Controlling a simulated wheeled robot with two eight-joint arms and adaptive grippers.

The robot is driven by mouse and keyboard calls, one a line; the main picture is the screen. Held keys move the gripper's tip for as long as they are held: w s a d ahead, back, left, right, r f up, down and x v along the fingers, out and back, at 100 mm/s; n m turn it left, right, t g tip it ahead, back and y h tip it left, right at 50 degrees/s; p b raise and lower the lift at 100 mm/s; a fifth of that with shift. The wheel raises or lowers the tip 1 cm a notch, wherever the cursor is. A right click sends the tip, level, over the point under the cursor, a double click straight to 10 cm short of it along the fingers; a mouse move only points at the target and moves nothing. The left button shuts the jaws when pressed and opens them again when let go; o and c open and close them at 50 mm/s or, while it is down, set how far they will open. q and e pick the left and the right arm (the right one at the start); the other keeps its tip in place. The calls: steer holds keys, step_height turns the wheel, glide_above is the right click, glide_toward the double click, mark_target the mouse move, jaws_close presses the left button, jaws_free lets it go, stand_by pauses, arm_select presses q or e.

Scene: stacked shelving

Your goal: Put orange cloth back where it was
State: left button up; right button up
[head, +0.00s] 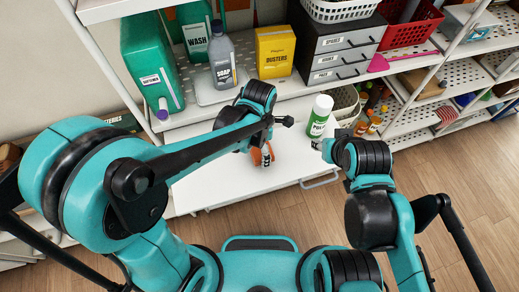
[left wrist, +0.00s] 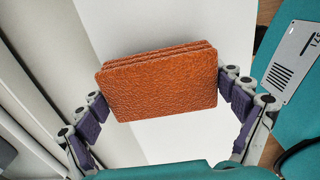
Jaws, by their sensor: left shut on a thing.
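The orange cloth (left wrist: 160,86) is a folded, textured stack seen between the two fingers of my left gripper (left wrist: 163,98) in the left wrist view. The gripper is shut on its sides. In the head view a small part of the orange cloth (head: 257,157) shows below the left gripper (head: 262,153), over the white shelf surface (head: 215,175). My arm hides the rest. I cannot tell whether the cloth touches that surface. My right gripper (head: 326,148) is near the green and white bottle; its fingers are too small to read.
The green and white bottle (head: 319,117) stands at the right of the white surface. Behind are a grey soap bottle (head: 222,58), a yellow dusters box (head: 275,51), a green box (head: 150,62) and dark drawers (head: 338,48). The front left of the white surface is clear.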

arm_select(q)
step_height(320, 180, down, 2)
steer(key=shift+w+f, duration=0.1)
steer(key=shift+f, duration=0.15)
steer(key=shift+r, duration=0.1)
steer(key=o, duration=1.2)
steer(key=shift+f, duration=0.2)
